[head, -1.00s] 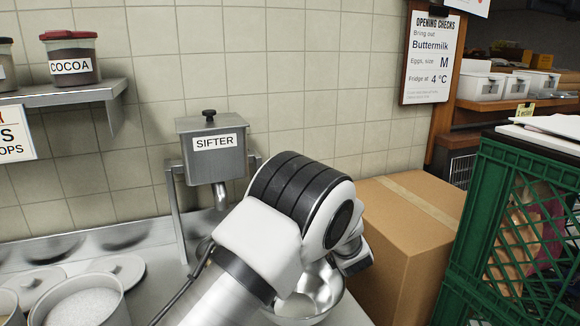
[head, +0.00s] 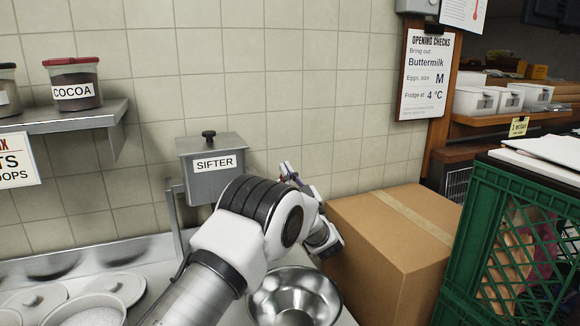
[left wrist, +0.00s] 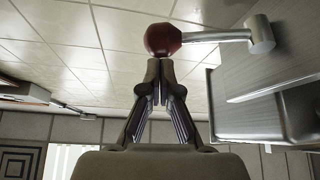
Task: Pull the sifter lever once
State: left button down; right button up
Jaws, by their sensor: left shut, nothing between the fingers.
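The grey metal sifter (head: 205,180), labelled SIFTER, stands against the tiled wall in the head view. My left arm covers its lower right part, and its lever is hidden there. In the left wrist view the lever shows as a metal rod (left wrist: 215,36) with a dark red ball knob (left wrist: 163,40), beside the sifter body (left wrist: 265,105). My left gripper (left wrist: 159,68) is shut and empty, its fingertips right at the knob in the picture. I cannot tell whether they touch it. In the head view the left gripper (head: 286,170) points up, right of the sifter. My right gripper is out of view.
A steel bowl (head: 296,302) sits on the counter below my arm. A cardboard box (head: 385,255) and a green crate (head: 500,235) stand to the right. A shelf (head: 75,118) with a cocoa jar (head: 75,85) is at upper left. Lidded tubs stand lower left.

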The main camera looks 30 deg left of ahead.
pick_arm(q)
jog(key=shift+w+f, duration=0.1)
jog(key=shift+f, duration=0.4)
jog(key=shift+m, duration=0.3)
notch_tip(320, 180, down, 6)
jog(key=m+t+h+p, duration=0.1)
jog(key=m+t+h, duration=0.5)
jog(key=m, duration=1.3)
jog(key=shift+w+d+f+m+h+p, duration=0.25)
jog(key=shift+w+d+h+p, duration=0.2)
jog(key=shift+h, duration=1.95)
jog(key=shift+r, duration=0.1)
